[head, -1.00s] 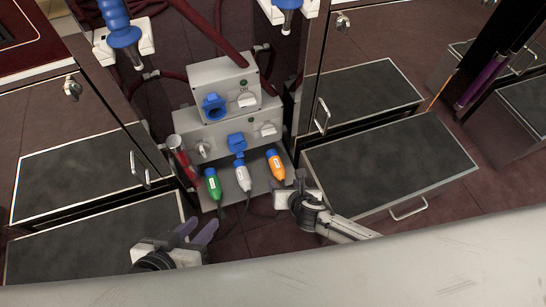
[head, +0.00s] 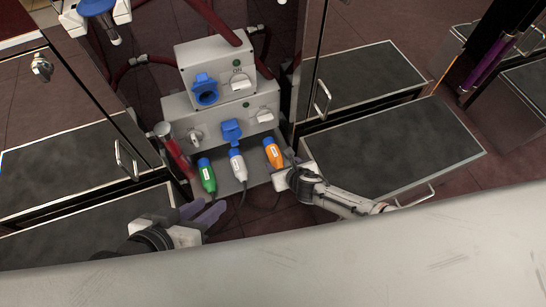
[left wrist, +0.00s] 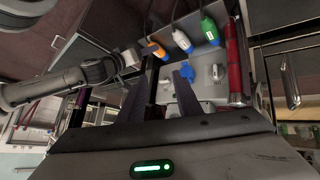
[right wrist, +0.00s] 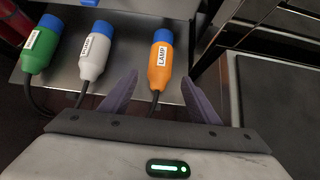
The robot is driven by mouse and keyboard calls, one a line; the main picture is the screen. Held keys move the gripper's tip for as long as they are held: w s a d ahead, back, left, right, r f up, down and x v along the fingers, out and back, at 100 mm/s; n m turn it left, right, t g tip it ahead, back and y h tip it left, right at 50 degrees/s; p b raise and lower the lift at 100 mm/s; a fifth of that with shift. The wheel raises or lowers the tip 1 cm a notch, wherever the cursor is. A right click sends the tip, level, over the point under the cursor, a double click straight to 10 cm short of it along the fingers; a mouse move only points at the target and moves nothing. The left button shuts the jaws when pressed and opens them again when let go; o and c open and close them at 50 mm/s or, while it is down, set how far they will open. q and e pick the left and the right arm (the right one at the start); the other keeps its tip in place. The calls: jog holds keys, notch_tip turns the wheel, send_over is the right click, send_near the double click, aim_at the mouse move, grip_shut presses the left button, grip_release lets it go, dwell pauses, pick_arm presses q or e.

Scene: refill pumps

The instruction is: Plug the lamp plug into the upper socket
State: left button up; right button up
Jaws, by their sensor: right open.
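The orange lamp plug (head: 273,153), labelled LAMP, lies on the grey shelf (head: 226,183), right of the white and green plugs. In the right wrist view the lamp plug (right wrist: 160,62) points its blue end away; its cable end lies between the fingers. My right gripper (head: 284,167) is open around that end, with gaps showing on both sides. The upper socket (head: 206,90) is blue, on the upper grey box, with its lid raised. My left gripper (head: 208,212) is open and empty, in front of and below the shelf.
The white plug (head: 238,164) and green plug (head: 207,176) lie beside the lamp plug. A lower blue socket (head: 232,130) and knobs sit on the lower box. A red cylinder (head: 176,150) stands left of the shelf. Drawers (head: 393,150) flank it.

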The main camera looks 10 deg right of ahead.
aim_at(278, 162)
jog(key=b+x, duration=0.2)
jog(key=x, duration=0.1)
jog(key=shift+w+f, duration=0.2)
jog(key=shift+f, duration=0.1)
jog(key=shift+w+a+f+b, duration=0.1)
jog(key=shift+w+f+b, duration=0.15)
jog(key=shift+b, duration=0.25)
pick_arm(q)
jog(key=d+r, duration=0.1)
jog(key=d+r+t+h, duration=0.1)
jog(key=r, duration=0.1)
jog(key=shift+w+d+h, duration=0.15)
jog(key=shift+w+h, duration=0.15)
jog(key=shift+w, duration=0.05)
pick_arm(e)
jog(key=shift+w, duration=0.15)
pick_arm(q)
jog(key=shift+r, duration=0.15)
pick_arm(e)
jog(key=shift+c, duration=0.5)
